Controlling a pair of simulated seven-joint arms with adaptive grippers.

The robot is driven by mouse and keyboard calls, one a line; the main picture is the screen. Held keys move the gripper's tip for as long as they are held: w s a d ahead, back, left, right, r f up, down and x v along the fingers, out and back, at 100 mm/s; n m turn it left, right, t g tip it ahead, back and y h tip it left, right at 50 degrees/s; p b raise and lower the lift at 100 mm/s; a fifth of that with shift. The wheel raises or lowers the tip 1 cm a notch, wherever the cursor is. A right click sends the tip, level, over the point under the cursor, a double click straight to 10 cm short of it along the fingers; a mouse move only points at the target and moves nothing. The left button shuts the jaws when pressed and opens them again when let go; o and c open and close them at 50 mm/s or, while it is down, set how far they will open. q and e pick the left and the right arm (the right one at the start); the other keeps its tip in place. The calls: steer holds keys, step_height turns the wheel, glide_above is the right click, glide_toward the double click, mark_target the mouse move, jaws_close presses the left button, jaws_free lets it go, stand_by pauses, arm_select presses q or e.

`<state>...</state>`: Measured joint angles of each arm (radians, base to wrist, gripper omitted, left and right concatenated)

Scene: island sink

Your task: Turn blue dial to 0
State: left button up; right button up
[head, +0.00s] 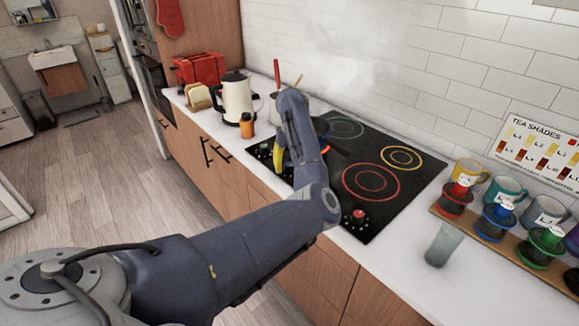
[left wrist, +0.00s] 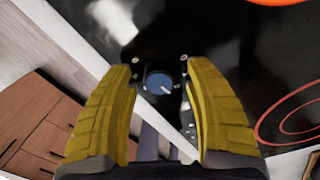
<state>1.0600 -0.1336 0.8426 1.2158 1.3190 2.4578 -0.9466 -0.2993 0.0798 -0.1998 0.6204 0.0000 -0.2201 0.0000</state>
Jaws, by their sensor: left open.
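The blue dial (left wrist: 159,83) shows in the left wrist view on the black cooktop, with a pale pointer mark toward its lower right. My left gripper (left wrist: 160,75) is open, with one yellow finger on each side of the dial and a visible gap to it. I cannot tell how far above the dial the fingertips are. In the head view the left gripper (head: 281,156) is over the cooktop's near left part, mostly hidden behind my arm, and the blue dial is hidden there. My right gripper is not in view.
The cooktop (head: 375,212) has a glowing red ring (head: 371,182), a yellow ring (head: 400,157) and a red dial (head: 358,215). A pan (head: 321,127) sits behind my arm. A kettle (head: 235,98), an orange bottle (head: 247,126) and a grey cup (head: 442,244) stand nearby.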

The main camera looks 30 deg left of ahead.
arm_select(q)
steer(key=shift+f, duration=0.15)
jaws_close()
stand_by(0.4)
